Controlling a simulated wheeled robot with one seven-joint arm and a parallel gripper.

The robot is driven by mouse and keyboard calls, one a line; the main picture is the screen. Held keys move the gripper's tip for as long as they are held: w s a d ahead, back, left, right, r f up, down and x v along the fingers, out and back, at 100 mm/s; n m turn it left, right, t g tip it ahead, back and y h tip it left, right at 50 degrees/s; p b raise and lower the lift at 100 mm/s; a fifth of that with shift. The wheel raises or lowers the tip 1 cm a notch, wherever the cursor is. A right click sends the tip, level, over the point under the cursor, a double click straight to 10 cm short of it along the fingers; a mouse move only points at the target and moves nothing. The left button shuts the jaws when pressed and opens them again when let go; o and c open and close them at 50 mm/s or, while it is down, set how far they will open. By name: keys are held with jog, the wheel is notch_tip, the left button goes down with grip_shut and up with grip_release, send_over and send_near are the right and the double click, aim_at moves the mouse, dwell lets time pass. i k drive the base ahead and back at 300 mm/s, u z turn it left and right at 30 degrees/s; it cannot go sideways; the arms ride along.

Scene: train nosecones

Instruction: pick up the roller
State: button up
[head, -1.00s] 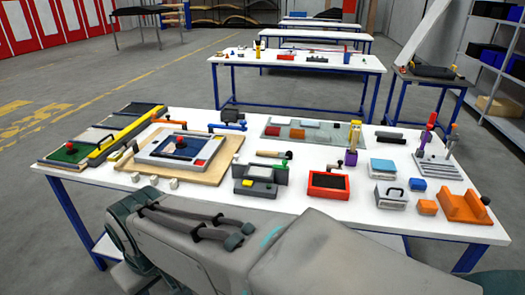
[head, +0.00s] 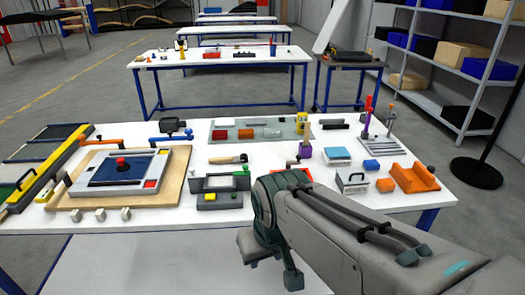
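I cannot tell for sure which thing is the roller. A wooden-handled tool (head: 229,159) lies on the white table near its middle and may be it. A dark bar (head: 333,124) lies further back on the right. My arm reaches in from the lower right and crosses the front edge of the table. Its grey and teal links hide part of a red tray (head: 302,172). My gripper's fingers do not show, so I cannot see whether they hold anything.
The white table (head: 140,222) is crowded. A framed blue panel (head: 120,172) sits on a wooden board at left. A green-grey device (head: 220,187), a handled box (head: 352,180) and an orange cradle (head: 414,178) stand along the front. A shelf rack (head: 462,70) stands at right.

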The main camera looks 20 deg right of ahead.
aim_at(244, 159)
jog(key=z, duration=0.15)
jog(key=i, duration=1)
